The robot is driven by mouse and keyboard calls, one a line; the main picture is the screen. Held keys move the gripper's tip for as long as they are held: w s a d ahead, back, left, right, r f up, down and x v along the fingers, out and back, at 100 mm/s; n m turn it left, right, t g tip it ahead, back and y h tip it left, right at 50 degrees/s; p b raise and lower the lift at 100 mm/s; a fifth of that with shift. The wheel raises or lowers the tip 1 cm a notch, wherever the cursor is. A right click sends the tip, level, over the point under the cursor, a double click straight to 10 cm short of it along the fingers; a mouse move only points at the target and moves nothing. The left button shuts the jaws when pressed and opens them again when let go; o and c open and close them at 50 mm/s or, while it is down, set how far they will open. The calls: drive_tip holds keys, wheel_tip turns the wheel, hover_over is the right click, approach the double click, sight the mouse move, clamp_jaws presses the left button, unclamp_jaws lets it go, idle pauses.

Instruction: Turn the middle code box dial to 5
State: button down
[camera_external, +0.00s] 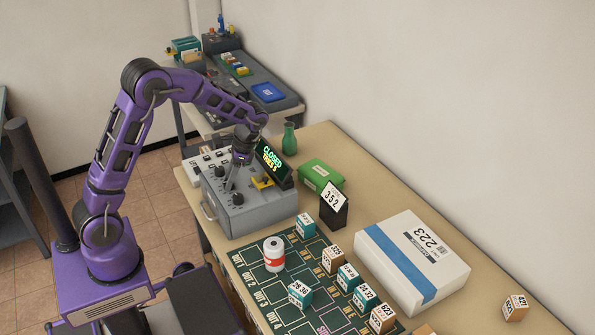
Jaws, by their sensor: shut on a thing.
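The grey code box (262,212) stands at the left end of the wooden table, with a handle on its front. A black display (271,155) behind the box shows green text beginning "CLOSED". A white card (332,197) on a black stand reads 352.
A sorting mat (280,291) holds several numbered small boxes and a white roll (273,250) with a red band. A large white parcel (412,257) lies right of it. A green box (321,177) and green vase (289,138) stand behind. A switch panel (207,162) adjoins the code box.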

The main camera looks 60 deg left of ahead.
drive_tip(key=n+h, duration=0.2)
drive_tip(key=n, duration=0.2)
drive_tip(key=shift+a+n, duration=0.15)
drive_tip(key=shift+n, duration=0.25)
drive_tip(key=shift+a+n+t+h, duration=0.15)
drive_tip(key=shift+n+h, duration=0.3)
drive_tip(key=shift+n, duration=0.8)
drive_tip(key=shift+d+n+t+h, duration=0.15)
drive_tip(key=shift+n+h, duration=0.3)
drive_tip(key=shift+n, duration=0.8)
drive_tip(key=shift+a, duration=0.1)
drive_tip(key=shift+c, duration=2.3)
unclamp_jaws()
drive_tip(key=v, duration=1.7)
drive_tip(key=shift+r, duration=0.15)
drive_tip(key=shift+w+a, duration=0.1)
drive_tip(key=shift+a, duration=0.05)
